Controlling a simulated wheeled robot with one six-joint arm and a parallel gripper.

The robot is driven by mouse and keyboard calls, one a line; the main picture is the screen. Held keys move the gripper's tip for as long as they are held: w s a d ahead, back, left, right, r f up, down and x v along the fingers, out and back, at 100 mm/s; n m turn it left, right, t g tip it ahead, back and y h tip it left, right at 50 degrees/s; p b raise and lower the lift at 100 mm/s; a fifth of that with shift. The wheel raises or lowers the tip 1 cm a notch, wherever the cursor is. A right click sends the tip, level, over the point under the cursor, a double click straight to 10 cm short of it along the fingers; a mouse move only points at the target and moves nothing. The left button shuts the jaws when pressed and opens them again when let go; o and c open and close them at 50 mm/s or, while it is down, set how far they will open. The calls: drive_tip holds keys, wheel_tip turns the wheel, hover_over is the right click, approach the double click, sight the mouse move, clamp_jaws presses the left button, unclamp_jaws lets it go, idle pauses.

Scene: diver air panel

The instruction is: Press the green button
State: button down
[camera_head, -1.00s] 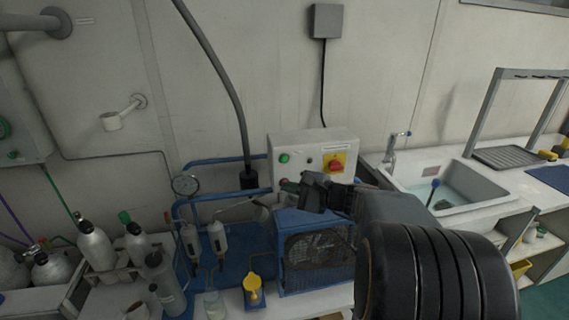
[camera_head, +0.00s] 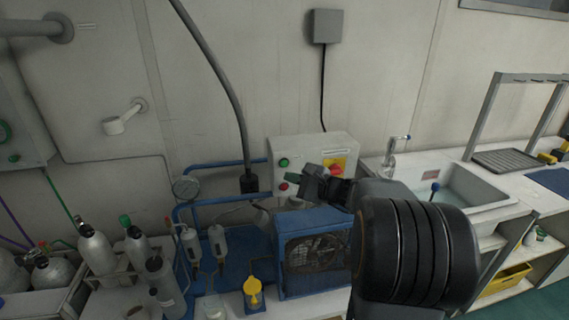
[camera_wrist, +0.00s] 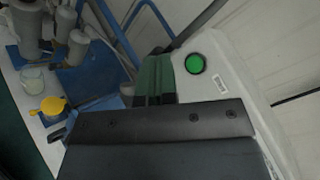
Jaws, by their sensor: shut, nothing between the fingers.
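The green button (camera_head: 284,162) is round and sits at the upper left on the front of a white control box (camera_head: 312,147) on the wall side. In the wrist view the green button (camera_wrist: 195,64) shows bright and uncovered, just right of my fingertips. My gripper (camera_head: 299,176) is shut and empty, in front of the box, a little below and to the right of the button in the head view. Its greenish fingertips (camera_wrist: 157,72) lie side by side in the wrist view. They look apart from the button; the exact gap cannot be told.
A red button (camera_head: 284,186) sits below the green one, and a red-yellow switch (camera_head: 335,164) to its right, partly behind my gripper. A blue compressor (camera_head: 312,244) stands below. Gas bottles (camera_head: 95,247) stand at left, a sink (camera_head: 460,190) at right.

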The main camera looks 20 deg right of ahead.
sight(284, 164)
drive_tip(key=shift+w+d, duration=0.2)
drive_tip(key=shift+w, duration=0.95)
drive_tip(key=shift+w+d, duration=0.2)
drive_tip(key=shift+w, duration=0.95)
